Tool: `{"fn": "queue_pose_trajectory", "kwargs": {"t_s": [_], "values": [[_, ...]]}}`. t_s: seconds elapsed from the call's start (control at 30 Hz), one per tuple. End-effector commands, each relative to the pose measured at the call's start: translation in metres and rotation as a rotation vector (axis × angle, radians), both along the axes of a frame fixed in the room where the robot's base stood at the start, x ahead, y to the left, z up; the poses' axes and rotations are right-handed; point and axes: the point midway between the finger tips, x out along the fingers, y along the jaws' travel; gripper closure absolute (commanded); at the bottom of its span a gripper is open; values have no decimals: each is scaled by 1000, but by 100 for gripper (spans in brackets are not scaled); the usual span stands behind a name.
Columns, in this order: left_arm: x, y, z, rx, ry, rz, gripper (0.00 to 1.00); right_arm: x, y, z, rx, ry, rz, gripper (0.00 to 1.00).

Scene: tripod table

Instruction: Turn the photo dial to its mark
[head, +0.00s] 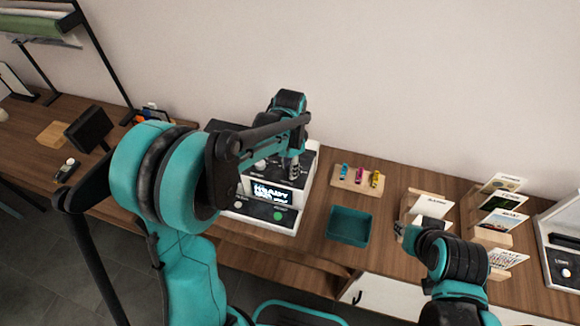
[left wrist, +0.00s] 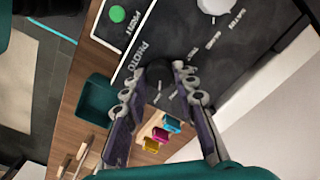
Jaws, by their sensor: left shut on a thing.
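The white and black machine (head: 265,212) stands on the table with a lit screen (head: 270,192) and a green print button (head: 278,216). My left gripper (head: 293,175) reaches down onto the right side of its upper panel. In the left wrist view the dark photo dial (left wrist: 159,76) sits by the printed word PHOTO, and my left gripper (left wrist: 165,72) is shut on it. The fingers hide most of the dial, and its pointer and mark cannot be made out. My right gripper (head: 402,230) is near a card holder; its jaws are too small to read.
A white knob (left wrist: 213,5) is on the same panel. A teal tray (head: 349,226) and a wooden block with coloured pieces (head: 357,178) stand right of the machine. Card racks (head: 492,238) are farther right. A black display (head: 88,129) stands on the left.

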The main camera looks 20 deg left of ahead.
Motion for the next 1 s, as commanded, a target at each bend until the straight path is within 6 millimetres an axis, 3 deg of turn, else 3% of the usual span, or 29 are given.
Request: {"fn": "queue_pose_trajectory", "kwargs": {"t_s": [0.33, 0.37, 0.43, 0.77, 1.0], "values": [[0, 0, 0, 0, 0, -1, 100, 0, 0, 0, 0, 0, 0, 71], [0, 0, 0, 0, 0, -1, 67, 0, 0, 0, 0, 0, 0, 71], [0, 0, 0, 0, 0, -1, 52, 0, 0, 0, 0, 0, 0, 71], [0, 0, 2, 0, 0, -1, 52, 0, 0, 0, 0, 0, 0, 71], [0, 0, 38, 0, 0, -1, 52, 0, 0, 0, 0, 0, 0, 71]]}}
